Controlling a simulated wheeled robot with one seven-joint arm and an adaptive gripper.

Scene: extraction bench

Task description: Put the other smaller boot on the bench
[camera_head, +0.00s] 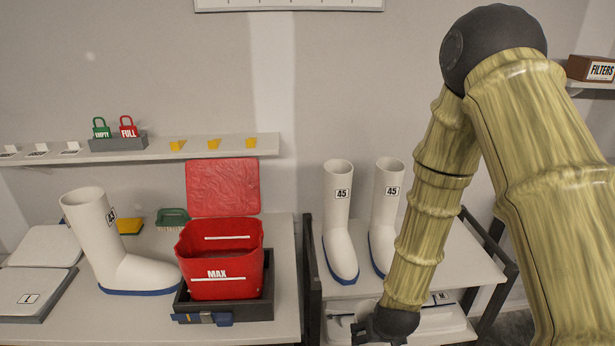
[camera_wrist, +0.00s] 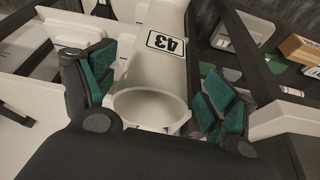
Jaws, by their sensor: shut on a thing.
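A white boot (camera_wrist: 165,72) with a 43 label is between the green-padded fingers of my gripper (camera_wrist: 158,88) in the wrist view. My gripper is shut on it, near the open top of its shaft. In the head view my gripper (camera_head: 366,331) is low at the rack's front, and a white labelled shape (camera_head: 438,320) shows beside it, partly hidden by my arm. Another white boot (camera_head: 112,250) with a blue sole stands on the bench (camera_head: 75,318) at the left; its label is hard to read.
Two boots marked 45 (camera_head: 338,215) (camera_head: 387,195) stand on the rack's upper shelf (camera_head: 460,265). A red MAX bucket (camera_head: 220,262) sits in a dark tray (camera_head: 265,308) on the bench, right of the standing boot. Grey scales (camera_head: 30,290) lie at the far left.

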